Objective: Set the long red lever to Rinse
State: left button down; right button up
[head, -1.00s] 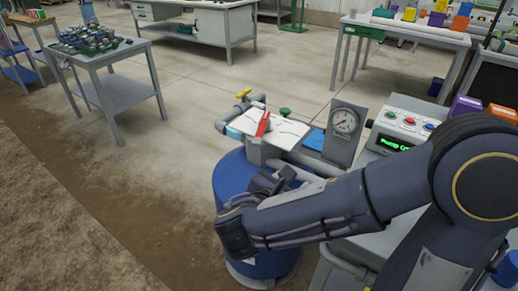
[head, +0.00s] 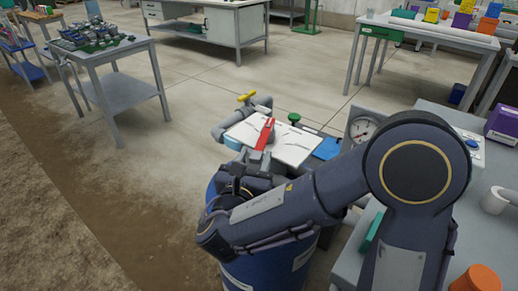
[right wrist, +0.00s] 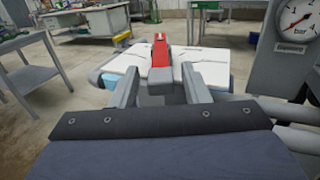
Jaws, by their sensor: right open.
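The lettering on the plate cannot be read. In the right wrist view the lever (right wrist: 160,52) is between the two grey fingers, a little beyond their tips, with gaps on both sides. My right gripper (right wrist: 159,72) is open and empty. In the head view it (head: 254,177) is just in front of the lever's base, partly hidden by my arm. My left gripper is not in view.
A yellow-handled valve (head: 246,97) and a green knob (head: 294,119) are behind the plate. A pressure gauge (head: 363,129) stands to the right, partly behind my arm. A blue drum (head: 270,272) is below. Open floor lies to the left.

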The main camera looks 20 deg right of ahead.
aim_at(258, 150)
jog(key=shift+x, duration=1.8)
grip_shut()
